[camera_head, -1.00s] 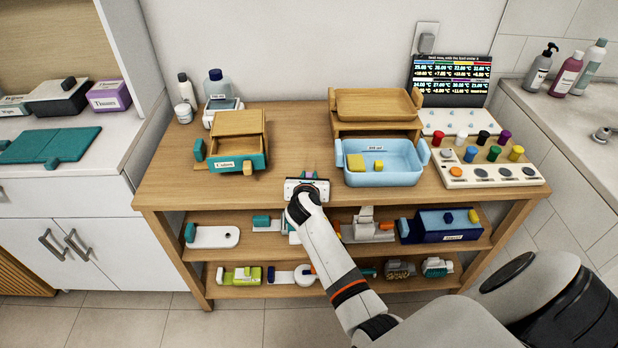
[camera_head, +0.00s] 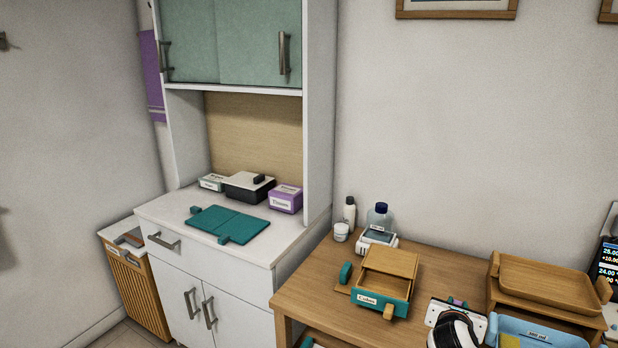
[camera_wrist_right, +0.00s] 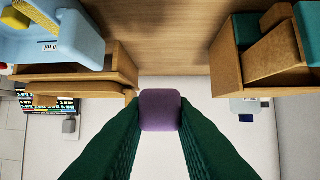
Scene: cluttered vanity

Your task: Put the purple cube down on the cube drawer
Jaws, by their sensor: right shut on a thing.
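The purple cube (camera_wrist_right: 160,110) is held between the green fingers of my right gripper (camera_wrist_right: 158,112) in the wrist view. The cube drawer (camera_head: 368,300), a wooden box with a teal front labelled "Cubes", stands on the wooden table to the left of the gripper. Its top is partly open. It also shows at the upper right of the wrist view (camera_wrist_right: 262,75). The gripper is beside the drawer, not over it. My left gripper is not in view.
A light blue tray (camera_head: 535,332) and a wooden tray stand (camera_head: 545,280) are to the right. Bottles, a jar and a small scale-like device (camera_head: 377,241) stand behind the drawer. A white cabinet (camera_head: 245,250) is at the left. Bare tabletop (camera_head: 315,285) lies left of the drawer.

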